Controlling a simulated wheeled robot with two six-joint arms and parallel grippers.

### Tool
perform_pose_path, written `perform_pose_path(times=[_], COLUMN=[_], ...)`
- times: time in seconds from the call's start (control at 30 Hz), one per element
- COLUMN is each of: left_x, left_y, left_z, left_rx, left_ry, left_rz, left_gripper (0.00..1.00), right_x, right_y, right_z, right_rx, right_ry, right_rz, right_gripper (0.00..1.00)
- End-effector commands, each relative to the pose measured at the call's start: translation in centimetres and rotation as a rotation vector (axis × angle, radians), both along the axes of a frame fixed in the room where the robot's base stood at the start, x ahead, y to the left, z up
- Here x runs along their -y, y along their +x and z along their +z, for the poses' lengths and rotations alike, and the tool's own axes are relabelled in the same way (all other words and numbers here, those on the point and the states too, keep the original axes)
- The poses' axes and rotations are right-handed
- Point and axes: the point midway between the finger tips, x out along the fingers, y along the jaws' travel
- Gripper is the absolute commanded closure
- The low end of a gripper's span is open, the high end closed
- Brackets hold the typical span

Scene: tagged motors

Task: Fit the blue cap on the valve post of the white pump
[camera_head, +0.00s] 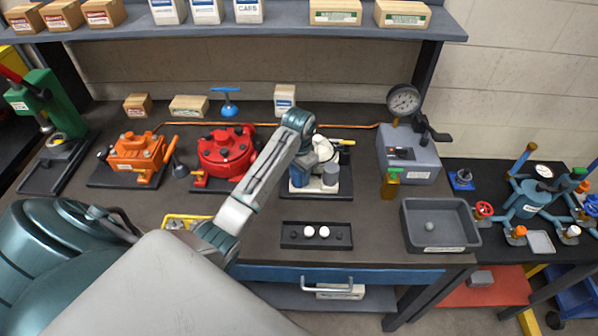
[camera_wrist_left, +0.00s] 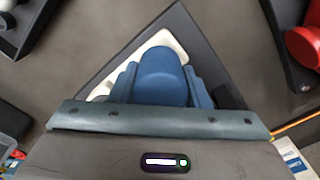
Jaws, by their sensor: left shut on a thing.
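The white pump (camera_head: 301,184) stands on a dark base plate at the middle of the bench, partly covered by my left arm. My left gripper (camera_head: 321,160) is over the pump. In the left wrist view its blue fingers (camera_wrist_left: 160,88) are shut on the rounded blue cap (camera_wrist_left: 160,68). Part of the white pump (camera_wrist_left: 165,38) shows behind the cap in that view. The valve post is hidden, so I cannot tell whether the cap touches it. My right gripper is not in view.
A red pump (camera_head: 226,150) and an orange pump (camera_head: 136,152) stand to the left. A black tray (camera_head: 289,237) with white and dark knobs lies in front. A gauge unit (camera_head: 409,160) and a grey bin (camera_head: 441,240) are to the right. A shelf (camera_head: 260,30) spans the back.

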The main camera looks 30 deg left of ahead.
Motion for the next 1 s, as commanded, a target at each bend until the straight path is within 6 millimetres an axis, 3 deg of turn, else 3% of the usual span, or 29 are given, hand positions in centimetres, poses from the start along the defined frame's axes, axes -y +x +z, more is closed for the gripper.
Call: perform_pose_path(times=[0.47,0.5,0.6,1.0], left_x=[0.0,0.0,0.0,0.0], left_y=[0.0,0.0,0.0,0.0], left_z=[-1.2,-1.2,-1.2,-0.5], left_rx=[-0.001,-0.001,0.0,0.001], left_ry=[-0.001,0.0,0.0,0.0], left_rz=[0.0,0.0,0.0,0.0], left_gripper=[0.8,0.54,0.34,0.32], right_x=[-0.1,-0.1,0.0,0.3], right_y=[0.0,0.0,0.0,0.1], right_z=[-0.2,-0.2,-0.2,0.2], right_rx=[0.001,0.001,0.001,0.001], right_ry=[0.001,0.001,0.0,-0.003], right_rz=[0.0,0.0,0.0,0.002], right_gripper=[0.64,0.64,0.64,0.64])
